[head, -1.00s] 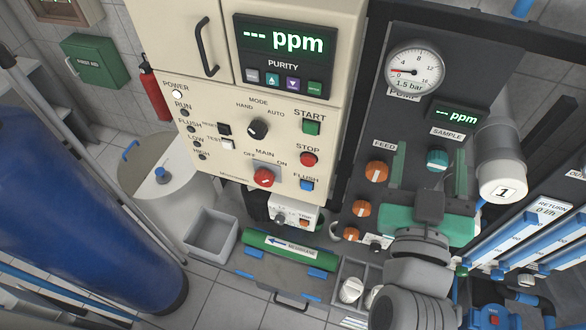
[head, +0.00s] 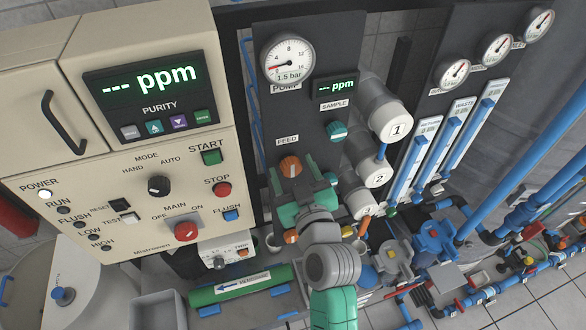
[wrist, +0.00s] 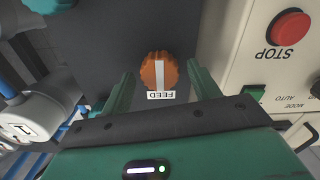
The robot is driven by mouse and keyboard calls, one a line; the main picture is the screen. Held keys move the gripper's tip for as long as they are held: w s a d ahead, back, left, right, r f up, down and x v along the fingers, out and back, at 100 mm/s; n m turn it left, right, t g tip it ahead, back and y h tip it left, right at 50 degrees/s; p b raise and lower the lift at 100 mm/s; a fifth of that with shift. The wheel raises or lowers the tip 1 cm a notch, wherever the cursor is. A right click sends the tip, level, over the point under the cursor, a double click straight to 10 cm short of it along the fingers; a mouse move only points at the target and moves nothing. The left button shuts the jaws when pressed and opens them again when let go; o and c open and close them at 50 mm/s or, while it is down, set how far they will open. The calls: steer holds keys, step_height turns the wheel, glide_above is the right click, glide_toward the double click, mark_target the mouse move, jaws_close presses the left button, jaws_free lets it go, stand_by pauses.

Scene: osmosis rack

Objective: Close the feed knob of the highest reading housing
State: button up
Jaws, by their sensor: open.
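The top orange feed knob (head: 291,167) sits under the FEED label on the dark panel, its white line roughly vertical. My green gripper (wrist: 160,80) is open, its fingers on either side of this knob in the wrist view; contact cannot be told. A lower orange knob (head: 291,236) is partly hidden by my gripper. Housings marked 1 (head: 397,130), 2 (head: 380,178) and 3 (head: 367,210) stand right of the knobs. The sample display (head: 336,86) shows "--- ppm", above a teal sample knob (head: 336,130). The purity display (head: 150,90) also shows dashes.
The cream control cabinet (head: 230,125) with buttons stands close left of the panel. A pressure gauge (head: 288,59) reads about 1.5 bar. Flow tubes (head: 455,135), blue pipes and pumps fill the right. A green membrane tube (head: 240,285) lies below.

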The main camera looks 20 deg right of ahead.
steer(key=c, duration=1)
steer(key=shift+m, duration=0.3)
steer(key=m, duration=0.4)
steer(key=shift+p, duration=0.3)
steer(key=m+p, duration=0.1)
steer(key=m, duration=0.4)
steer(key=shift+d, duration=0.1)
steer(key=m+p, duration=0.1)
steer(key=m, duration=0.2)
steer(key=shift+m+p, duration=0.3)
steer(key=shift+d+f+m+p, duration=0.1)
steer(key=shift+m+p, duration=0.85)
steer(key=shift+m, duration=1.35)
steer(key=o, duration=1)
